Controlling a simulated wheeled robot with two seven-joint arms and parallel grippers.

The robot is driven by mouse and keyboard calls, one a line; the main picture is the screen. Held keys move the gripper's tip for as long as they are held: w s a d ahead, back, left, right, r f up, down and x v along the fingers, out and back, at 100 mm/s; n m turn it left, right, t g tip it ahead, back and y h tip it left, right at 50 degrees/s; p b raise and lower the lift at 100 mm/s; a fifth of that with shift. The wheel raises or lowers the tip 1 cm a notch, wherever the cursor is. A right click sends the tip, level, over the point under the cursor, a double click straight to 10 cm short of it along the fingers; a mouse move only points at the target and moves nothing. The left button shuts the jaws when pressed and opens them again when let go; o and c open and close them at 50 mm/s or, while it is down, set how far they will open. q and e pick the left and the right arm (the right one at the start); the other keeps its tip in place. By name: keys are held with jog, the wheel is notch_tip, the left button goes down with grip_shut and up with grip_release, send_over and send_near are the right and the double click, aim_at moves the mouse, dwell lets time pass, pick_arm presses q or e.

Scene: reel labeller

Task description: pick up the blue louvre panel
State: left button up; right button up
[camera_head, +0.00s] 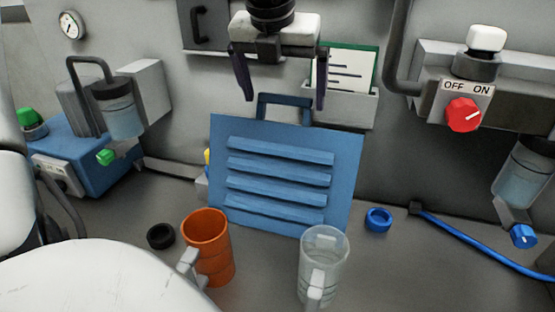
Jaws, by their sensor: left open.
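The blue louvre panel (280,172) stands upright, leaning slightly, on the grey surface at the middle of the head view. It has several raised slats and a blue loop handle (284,99) on its top edge. My left gripper (284,102) hangs from above with its two dark fingers spread wide and pointing down. In the picture the handle lies between the fingertips, with a gap on each side. I cannot tell whether the fingers are level with it in depth. The jaws are empty. My right gripper is out of view.
An orange mug (208,248) and a clear mug (323,266) stand in front of the panel's lower edge. A black ring (161,236) and a blue ring (378,220) lie beside it. A holder with a card (345,70) is behind at right. A blue hose (475,241) lies right.

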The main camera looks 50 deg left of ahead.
pick_arm(q)
jog(key=shift+x, duration=1.4)
jog(key=c, duration=2)
jog(key=shift+r, duration=0.1)
